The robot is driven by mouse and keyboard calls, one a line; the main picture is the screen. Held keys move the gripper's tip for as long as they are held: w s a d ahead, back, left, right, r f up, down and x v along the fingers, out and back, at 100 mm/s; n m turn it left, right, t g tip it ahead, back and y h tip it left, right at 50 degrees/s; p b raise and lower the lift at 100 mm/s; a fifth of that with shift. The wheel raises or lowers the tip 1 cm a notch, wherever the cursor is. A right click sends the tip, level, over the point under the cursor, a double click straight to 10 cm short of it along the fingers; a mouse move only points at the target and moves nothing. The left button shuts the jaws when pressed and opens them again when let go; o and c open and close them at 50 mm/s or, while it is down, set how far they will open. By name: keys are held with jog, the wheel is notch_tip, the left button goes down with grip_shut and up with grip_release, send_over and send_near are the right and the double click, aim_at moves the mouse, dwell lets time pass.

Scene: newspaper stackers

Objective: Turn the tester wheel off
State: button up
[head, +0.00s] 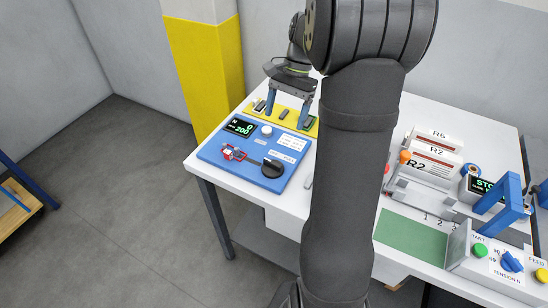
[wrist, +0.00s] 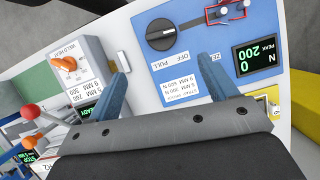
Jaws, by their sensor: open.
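The tester wheel is a black round knob (head: 272,168) near the front right of the blue tester panel (head: 212,150). In the wrist view the wheel (wrist: 161,34) lies beyond the fingertips, with a pale line on its top and a label reading OFF and PULL beside it. I cannot tell which setting the line marks. The tester's display (head: 240,126) reads 0 and 200. My gripper (head: 287,112) is open and empty behind the wheel, above the panel's back edge and the yellow strip. In the wrist view its blue fingers (wrist: 160,62) stand wide apart.
A red clamp fixture (head: 233,153) and a white knob (head: 266,131) stand on the panel. The yellow strip (head: 285,116) behind holds dark clips. A weld-heat box (wrist: 70,62) shows in the wrist view. The control box (head: 495,258) and green mat (head: 410,238) are at right.

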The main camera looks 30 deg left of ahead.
aim_at(273, 162)
jog(key=x, duration=1.4)
jog(key=shift+f, duration=0.1)
jog(key=c, duration=1)
